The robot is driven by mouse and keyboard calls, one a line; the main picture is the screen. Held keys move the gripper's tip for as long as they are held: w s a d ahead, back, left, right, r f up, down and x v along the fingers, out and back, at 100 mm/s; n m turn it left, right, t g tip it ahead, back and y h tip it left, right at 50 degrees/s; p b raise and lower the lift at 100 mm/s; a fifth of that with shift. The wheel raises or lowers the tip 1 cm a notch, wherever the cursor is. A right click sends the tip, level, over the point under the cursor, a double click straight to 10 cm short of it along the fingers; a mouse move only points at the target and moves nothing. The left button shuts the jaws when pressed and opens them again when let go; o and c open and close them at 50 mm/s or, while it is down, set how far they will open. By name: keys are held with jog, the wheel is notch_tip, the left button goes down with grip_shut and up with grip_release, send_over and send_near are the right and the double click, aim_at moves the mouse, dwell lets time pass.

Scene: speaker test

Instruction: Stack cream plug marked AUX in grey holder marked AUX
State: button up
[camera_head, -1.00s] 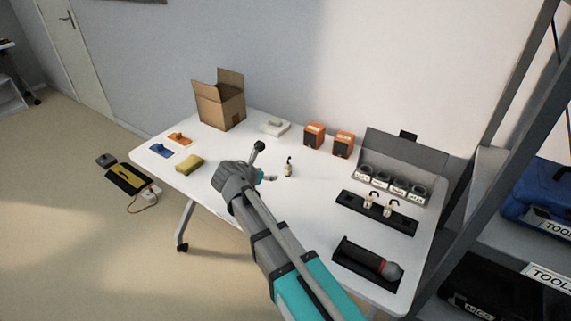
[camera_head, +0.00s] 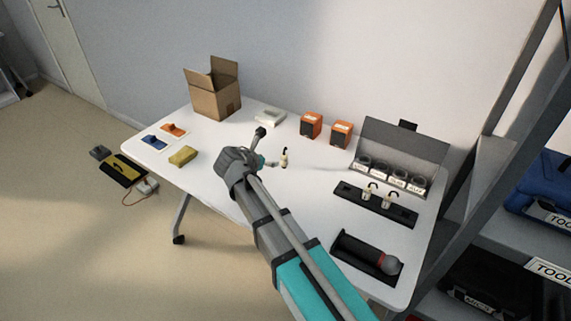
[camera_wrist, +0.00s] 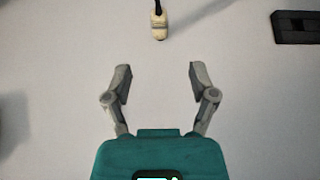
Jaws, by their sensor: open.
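A cream plug (camera_head: 284,161) with a dark top stands alone on the white table, just right of my gripper (camera_head: 270,164). In the wrist view the plug (camera_wrist: 158,26) is at the top centre, ahead of my open, empty gripper (camera_wrist: 158,76) and apart from its fingertips. Two more cream plugs (camera_head: 368,194) (camera_head: 386,200) stand in a black rack at the right. A grey holder (camera_head: 402,150) behind the rack has several round sockets with white labels along its front. The labels are too small to read, so I cannot tell which plug or socket is marked AUX.
The black rack (camera_head: 347,192) and a black tray with a microphone (camera_head: 386,263) are at the right. Two orange boxes (camera_head: 311,125) (camera_head: 341,134), a white device (camera_head: 270,117) and a cardboard box (camera_head: 213,100) line the back. A yellow sponge (camera_head: 183,156) lies left. The table's middle is mostly clear.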

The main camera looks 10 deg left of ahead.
aim_at(282, 158)
jog(key=b+x, duration=0.3)
jog(key=x, duration=0.3)
jog(key=shift+w+f, duration=0.25)
jog(key=shift+b+x, duration=1.45)
jog(key=shift+x, duration=1.1)
jog(key=shift+d+r, duration=0.1)
grip_shut()
